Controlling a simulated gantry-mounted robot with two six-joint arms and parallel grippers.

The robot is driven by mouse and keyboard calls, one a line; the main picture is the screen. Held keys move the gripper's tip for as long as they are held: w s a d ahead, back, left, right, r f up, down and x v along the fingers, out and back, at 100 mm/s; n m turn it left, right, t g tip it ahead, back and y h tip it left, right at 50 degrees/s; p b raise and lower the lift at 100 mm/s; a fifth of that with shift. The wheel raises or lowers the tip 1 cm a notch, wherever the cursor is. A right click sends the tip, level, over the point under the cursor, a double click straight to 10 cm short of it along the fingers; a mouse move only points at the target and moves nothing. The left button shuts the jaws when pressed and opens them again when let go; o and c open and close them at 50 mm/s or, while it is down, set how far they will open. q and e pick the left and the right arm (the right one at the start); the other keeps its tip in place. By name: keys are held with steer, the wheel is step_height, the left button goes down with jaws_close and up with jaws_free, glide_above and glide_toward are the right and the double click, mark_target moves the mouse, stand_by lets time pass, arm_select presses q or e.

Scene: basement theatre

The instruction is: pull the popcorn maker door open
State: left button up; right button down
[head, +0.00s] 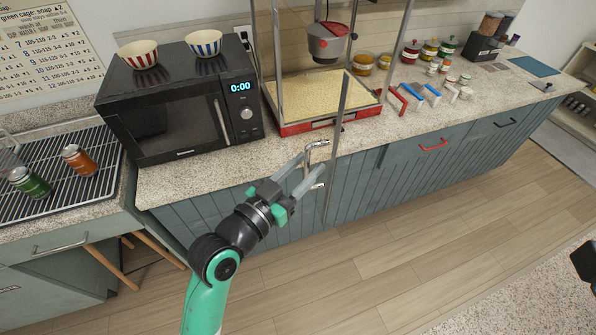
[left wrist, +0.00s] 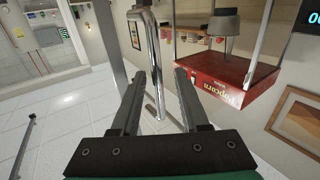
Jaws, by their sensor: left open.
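The popcorn maker (head: 292,128) stands on the counter, with clear panes, a red base, yellow popcorn and a hanging kettle (head: 326,42). Its door (head: 335,150) stands swung out from the front, seen nearly edge-on, past the counter edge. A chrome bar handle (head: 317,145) is on the door's left side. My left gripper (head: 312,170) is open at the handle. In the left wrist view the handle (left wrist: 152,50) runs between the spread fingers (left wrist: 160,76); I cannot tell whether they touch it. A dark part at the head view's right edge may belong to my right arm.
A black microwave (head: 180,110) with two striped bowls on top stands left of the popcorn maker. Scoops (head: 411,92) and several jars (head: 430,50) are to the right. Below are blue-green cabinets (head: 400,170). The wooden floor (head: 420,260) in front is clear.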

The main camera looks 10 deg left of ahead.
arm_select(q)
steer(key=p+v, duration=0.2)
steer(key=v, duration=0.9)
steer(key=shift+s, duration=0.25)
steer(key=shift+a, duration=0.15)
step_height(320, 180, up, 22)
steer(key=w+d+m+t+h+p, duration=0.1)
steer(key=m+t+h+p, duration=0.1)
steer(key=t+p, duration=0.15)
steer(key=s+a+r+n+t+y, duration=0.3)
steer(key=r, duration=0.6)
steer(key=s+a+r+n+t+y, duration=0.3)
steer(key=s+r+t+y, duration=0.1)
steer(key=r, duration=0.5)
steer(key=shift+a, duration=0.3)
